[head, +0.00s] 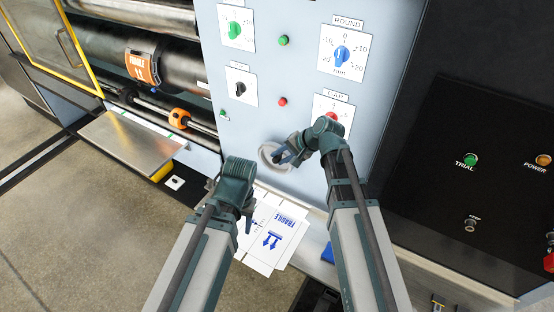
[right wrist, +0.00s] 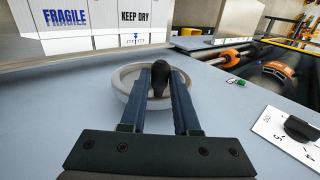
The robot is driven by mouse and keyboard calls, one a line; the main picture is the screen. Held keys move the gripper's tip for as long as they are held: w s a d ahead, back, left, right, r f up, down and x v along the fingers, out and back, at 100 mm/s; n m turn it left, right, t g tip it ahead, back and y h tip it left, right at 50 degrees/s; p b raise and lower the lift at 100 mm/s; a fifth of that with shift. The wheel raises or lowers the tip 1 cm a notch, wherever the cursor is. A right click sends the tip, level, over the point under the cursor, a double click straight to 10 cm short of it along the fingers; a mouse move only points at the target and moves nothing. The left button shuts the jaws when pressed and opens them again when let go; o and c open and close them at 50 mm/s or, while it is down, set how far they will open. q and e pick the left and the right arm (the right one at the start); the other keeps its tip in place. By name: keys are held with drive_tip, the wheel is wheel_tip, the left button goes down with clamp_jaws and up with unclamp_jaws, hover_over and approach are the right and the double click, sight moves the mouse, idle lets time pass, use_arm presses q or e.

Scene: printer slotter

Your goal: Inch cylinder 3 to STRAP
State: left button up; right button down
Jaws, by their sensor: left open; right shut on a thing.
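In the head view a grey handwheel (head: 268,160) is low on the light blue panel. My right gripper (head: 282,156) is at its rim; in the right wrist view its fingers are shut on the wheel's black knob (right wrist: 160,78). A dark cylinder (head: 190,67) at upper left carries an orange FRAGILE plate (head: 142,68); the plate also shows in the right wrist view (right wrist: 277,72). A black selector knob (head: 239,88) sits on a white card; its setting is too small to read. My left gripper (head: 250,212), open, hangs above printed sheets, mostly hidden by its arm.
The panel also has a green dial (head: 234,30), a blue ROUND dial (head: 341,54) and a red GAP dial (head: 331,117). Printed FRAGILE sheets (head: 280,240) lie below the panel. A black console at right has a green TRIAL button (head: 470,160) and an orange POWER lamp (head: 543,160).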

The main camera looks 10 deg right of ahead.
drive_tip(key=shift+s+d+f+t+y+b, duration=0.3)
drive_tip(key=shift+d+f+t+y+b, duration=0.15)
drive_tip(key=shift+b, duration=0.45)
drive_tip(key=shift+a+r, duration=0.1)
drive_tip(key=shift+r, duration=0.05)
drive_tip(key=c, duration=0.7)
unclamp_jaws()
drive_tip(key=shift+o, duration=0.2)
drive_tip(key=p+v, duration=0.9)
drive_tip(key=v, duration=0.4)
drive_tip(key=shift+d+r, duration=0.2)
drive_tip(key=shift+d, duration=0.15)
drive_tip(key=shift+s, duration=0.1)
drive_tip(key=shift+c, duration=0.2)
